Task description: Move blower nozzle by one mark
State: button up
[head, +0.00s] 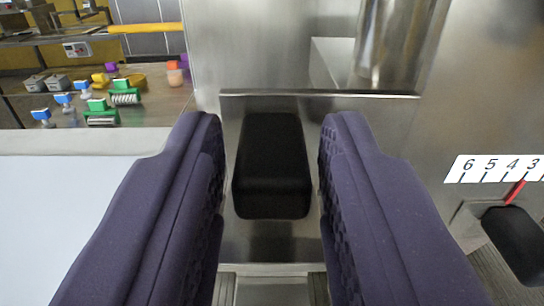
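My gripper (271,150) is open, with two purple padded fingers pointing forward. A black block-shaped handle (271,165) lies between the fingers in the picture, in front of a steel panel. A narrow gap shows on each side of it, so neither finger appears to press on it. At the right is a white scale (497,169) showing 6, 5, 4 and 3. A red pointer (515,191) has its tip close to the 3 mark. A second black handle (515,240) sits below the pointer, partly cut off by the picture edge. I cannot tell which part is the blower nozzle.
A steel cylinder (393,40) stands above the panel edge. A pale flat surface (70,220) fills the left. Beyond it, a bench holds several blue and green brush-like tools (103,110) and small coloured containers. A yellow bar (145,28) runs at the upper left.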

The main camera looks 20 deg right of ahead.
grip_shut()
jog(key=shift+r, duration=0.9)
jog(key=shift+o, duration=2)
grip_release()
jog(key=shift+f, duration=0.15)
jog(key=p+v, duration=0.1)
jog(key=v, duration=0.6)
jog(key=shift+s+a, duration=0.15)
jog(key=shift+s, duration=0.2)
jog(key=shift+s, duration=0.1)
